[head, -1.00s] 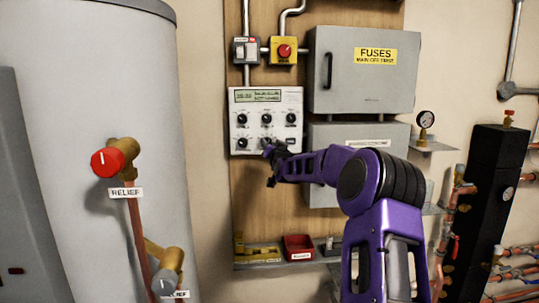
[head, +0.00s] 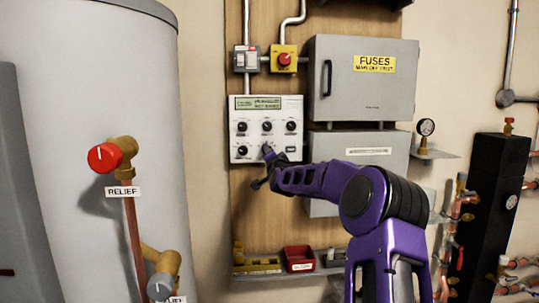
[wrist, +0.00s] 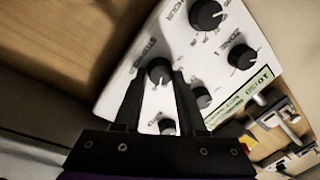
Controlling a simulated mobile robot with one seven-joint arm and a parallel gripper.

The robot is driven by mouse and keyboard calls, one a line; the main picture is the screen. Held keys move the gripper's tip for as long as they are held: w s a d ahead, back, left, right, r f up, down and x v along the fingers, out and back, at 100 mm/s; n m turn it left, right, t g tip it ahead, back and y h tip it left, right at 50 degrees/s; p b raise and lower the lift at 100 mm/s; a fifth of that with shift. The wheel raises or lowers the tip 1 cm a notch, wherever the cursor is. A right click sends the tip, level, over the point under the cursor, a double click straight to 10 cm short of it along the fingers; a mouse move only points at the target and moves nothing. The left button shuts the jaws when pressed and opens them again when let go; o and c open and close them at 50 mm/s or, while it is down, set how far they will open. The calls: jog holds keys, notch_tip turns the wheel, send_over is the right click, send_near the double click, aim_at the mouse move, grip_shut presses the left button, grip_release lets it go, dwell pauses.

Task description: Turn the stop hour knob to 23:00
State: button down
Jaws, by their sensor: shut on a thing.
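The white control panel (head: 265,130) hangs on the wooden board, with a green display (head: 253,103) at its top and two rows of black knobs. My gripper (head: 267,153) is at the lower middle knob, which it partly hides in the head view. In the wrist view, my gripper (wrist: 165,78) has its two fingers on either side of this knob, the stop hour knob (wrist: 159,70), and is shut on it. The small label beside it is blurred. The knob's pointer setting cannot be read. The display also shows in the wrist view (wrist: 243,97).
Other knobs sit close by: the lower left knob (wrist: 207,14) and the upper row, including one (wrist: 202,97) near my right finger. A shelf with a red bin (head: 299,258) is below.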

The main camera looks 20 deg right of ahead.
dwell(0.3)
jog(key=shift+c, duration=2.4)
grip_release()
jog(key=shift+s, duration=0.1)
jog(key=v, duration=1.7)
jog(key=shift+s, duration=0.1)
